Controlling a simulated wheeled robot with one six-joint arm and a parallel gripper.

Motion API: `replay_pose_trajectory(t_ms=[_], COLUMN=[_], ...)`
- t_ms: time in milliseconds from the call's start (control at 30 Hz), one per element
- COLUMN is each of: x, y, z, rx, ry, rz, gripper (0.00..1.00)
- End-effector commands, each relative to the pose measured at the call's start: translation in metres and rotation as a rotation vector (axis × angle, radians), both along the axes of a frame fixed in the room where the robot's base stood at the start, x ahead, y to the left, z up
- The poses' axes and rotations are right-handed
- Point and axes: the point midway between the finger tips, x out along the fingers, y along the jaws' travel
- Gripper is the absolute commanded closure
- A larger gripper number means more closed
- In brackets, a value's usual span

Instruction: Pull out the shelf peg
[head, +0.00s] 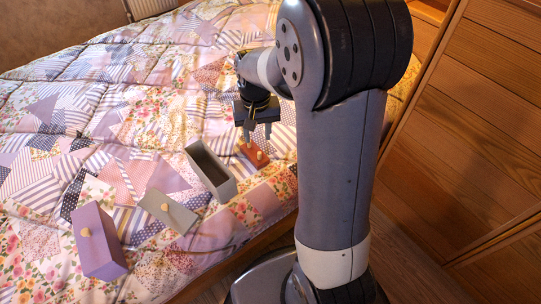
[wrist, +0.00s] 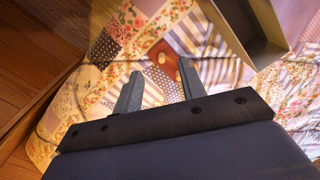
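A small reddish-brown block (head: 250,158) lies on the quilt, just below my gripper. Light wooden pegs (head: 260,156) stand on it; the block also shows in the wrist view (wrist: 158,49), with a pale peg (wrist: 162,58) on it. My gripper (head: 257,134) is above the block, pointing down. In the wrist view its two fingers (wrist: 159,79) are spread apart with nothing between them that I can see held. The block lies a little beyond the fingertips in that view. Whether a finger touches a peg cannot be told.
An open grey box (head: 210,172) lies left of the block; it also shows in the wrist view (wrist: 246,30). Wooden panels (head: 470,120) stand right of the bed. The far quilt is clear.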

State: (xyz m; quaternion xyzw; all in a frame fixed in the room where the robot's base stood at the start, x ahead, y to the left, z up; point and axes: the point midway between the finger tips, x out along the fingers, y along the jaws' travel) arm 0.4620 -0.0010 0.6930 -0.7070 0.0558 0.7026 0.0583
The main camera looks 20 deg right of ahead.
Motion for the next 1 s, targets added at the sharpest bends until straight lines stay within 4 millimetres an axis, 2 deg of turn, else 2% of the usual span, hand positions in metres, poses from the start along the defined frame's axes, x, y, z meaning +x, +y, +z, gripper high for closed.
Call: replay_pose_trajectory(t_ms=[33, 200, 500, 767, 1000], x=[0.010, 0.025, 0.025, 0.026, 0.030], y=[0.000, -0.001, -0.001, -0.001, 0.000], z=[-0.017, -0.031, -0.075, -0.091, -0.127], rx=[-0.001, -0.003, -0.002, -0.002, -0.002], ry=[0.004, 0.008, 0.011, 0.010, 0.011], rz=[-0.006, -0.017, -0.018, -0.018, -0.018], gripper=[0.61, 0.61, 0.61, 0.61, 0.61])
